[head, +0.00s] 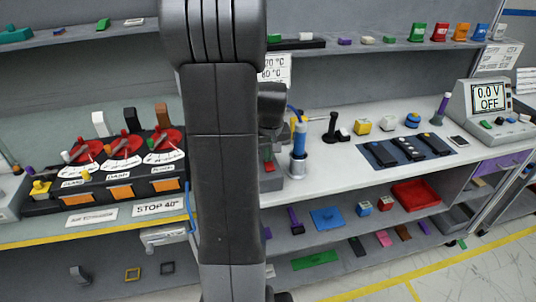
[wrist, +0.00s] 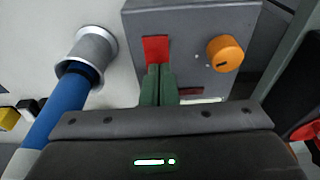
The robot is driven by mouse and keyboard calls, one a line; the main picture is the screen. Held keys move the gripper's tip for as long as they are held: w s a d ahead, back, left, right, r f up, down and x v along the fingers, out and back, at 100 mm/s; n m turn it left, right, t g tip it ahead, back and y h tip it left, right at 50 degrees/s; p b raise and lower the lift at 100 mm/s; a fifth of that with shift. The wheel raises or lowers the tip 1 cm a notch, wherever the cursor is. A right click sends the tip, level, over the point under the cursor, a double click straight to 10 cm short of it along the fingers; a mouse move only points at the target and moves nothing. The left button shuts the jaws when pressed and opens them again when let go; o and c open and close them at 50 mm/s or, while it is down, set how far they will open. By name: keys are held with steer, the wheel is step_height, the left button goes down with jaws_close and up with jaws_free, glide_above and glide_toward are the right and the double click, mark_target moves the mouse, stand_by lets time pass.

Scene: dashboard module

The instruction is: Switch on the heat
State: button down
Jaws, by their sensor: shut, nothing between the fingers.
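A grey box (wrist: 200,20) with a red rocker-like switch (wrist: 155,48) and an orange knob (wrist: 225,53) fills the upper middle of the wrist view. The box (head: 274,186) is mostly hidden behind my arm in the head view. My gripper (wrist: 158,72) is shut and empty, its green fingertips at the lower edge of the red switch. I cannot tell whether they touch it. The fingers cover part of the box front. A blue-handled tool (wrist: 52,110) sits in a metal holder (wrist: 94,48) left of the box; the tool (head: 299,140) stands upright in the head view.
A panel with red dials (head: 122,146) is to the left. Dark pads (head: 405,150), small coloured blocks and a grey meter reading "0.0 V OFF" (head: 488,98) are to the right on the white bench (head: 345,165). Shelves above and below hold loose items.

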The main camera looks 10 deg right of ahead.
steer(key=shift+f, duration=0.35)
